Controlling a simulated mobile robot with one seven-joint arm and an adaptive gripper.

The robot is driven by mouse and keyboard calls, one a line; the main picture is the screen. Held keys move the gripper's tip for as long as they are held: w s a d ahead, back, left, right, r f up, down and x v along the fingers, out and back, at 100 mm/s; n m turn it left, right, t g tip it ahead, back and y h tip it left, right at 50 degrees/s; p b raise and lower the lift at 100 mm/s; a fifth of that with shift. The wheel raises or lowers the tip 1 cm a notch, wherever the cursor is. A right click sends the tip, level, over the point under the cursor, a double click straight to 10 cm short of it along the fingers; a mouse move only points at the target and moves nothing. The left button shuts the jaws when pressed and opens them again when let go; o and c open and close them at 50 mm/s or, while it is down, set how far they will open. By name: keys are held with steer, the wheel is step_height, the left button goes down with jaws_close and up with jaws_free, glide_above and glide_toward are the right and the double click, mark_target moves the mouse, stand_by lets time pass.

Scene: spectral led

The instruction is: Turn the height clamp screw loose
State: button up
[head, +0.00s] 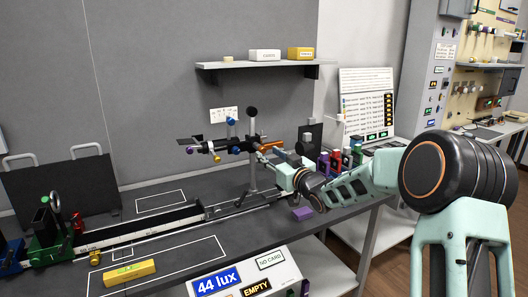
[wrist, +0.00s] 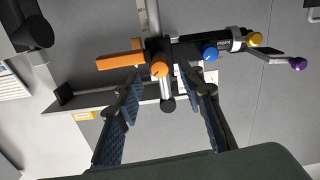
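A dark optical arm with coloured knobs (head: 210,147) is carried on an upright grey post (head: 253,175) above the bench rail. In the wrist view an orange round knob (wrist: 160,69) sits on the black clamp block at the post; it seems to be the height clamp screw, but no label shows. An orange bar (wrist: 120,60) sticks out to its left. My gripper (wrist: 158,84) is open, with its fingertips apart on either side of the knob. Contact cannot be made out. In the head view my gripper (head: 268,158) is beside the post, partly hiding the clamp.
A blue knob (wrist: 210,53), a yellow knob (wrist: 255,39) and a purple knob (wrist: 298,64) lie along the arm. A black upright plate (head: 311,135) stands behind my wrist. A wall shelf (head: 262,66) is above.

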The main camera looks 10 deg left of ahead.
mark_target(264, 150)
steer(key=shift+x, duration=2)
jaws_close()
